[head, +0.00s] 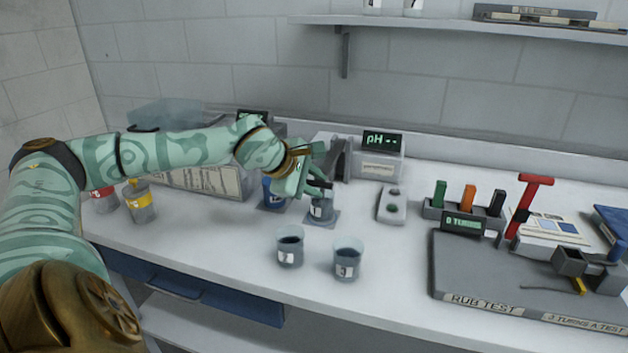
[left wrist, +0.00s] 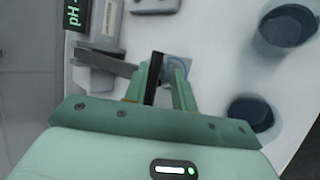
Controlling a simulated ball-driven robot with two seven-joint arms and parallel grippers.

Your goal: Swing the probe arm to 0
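The pH meter (head: 378,160) stands at the back of the bench, its display reading "pH --". The grey probe arm (head: 341,160) stands beside it on the left; in the left wrist view the arm (left wrist: 106,62) reaches toward my fingers. A black bar (left wrist: 154,78) at its end lies between them. My left gripper (head: 318,181) is open around this bar, the bar close to one finger and a gap to the other. A labelled cup (head: 321,209) stands on a small pad below the gripper, partly hidden. My right gripper is not in view.
Two cups of dark liquid, one left (head: 290,250) and one right (head: 347,262), stand in front. A button box (head: 392,206) is to the right. The rub test rig (head: 470,279) fills the right side.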

